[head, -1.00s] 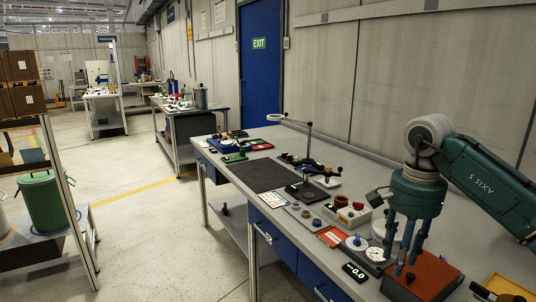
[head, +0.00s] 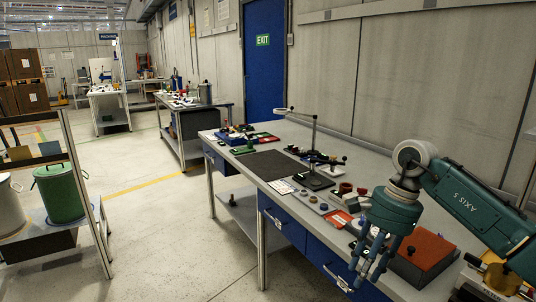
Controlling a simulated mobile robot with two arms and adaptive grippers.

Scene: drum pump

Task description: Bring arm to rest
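My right arm (head: 470,197) comes in from the right over the grey workbench (head: 285,142). Its teal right gripper (head: 366,277) points down at the bench's front edge, in front of a red-topped box (head: 425,250). Its blue fingers stand apart, and I see nothing held between them. The fingers hide part of the bench edge and some small items behind them. I cannot tell how far the fingertips are from the bench. My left gripper is not in view.
A magnifier stand (head: 313,165), a dark mat (head: 268,166) and small parts stand along the bench. A brass-coloured part (head: 500,280) is at the lower right. A green drum (head: 60,194) stands on a low rack at left. The floor (head: 165,235) between is clear.

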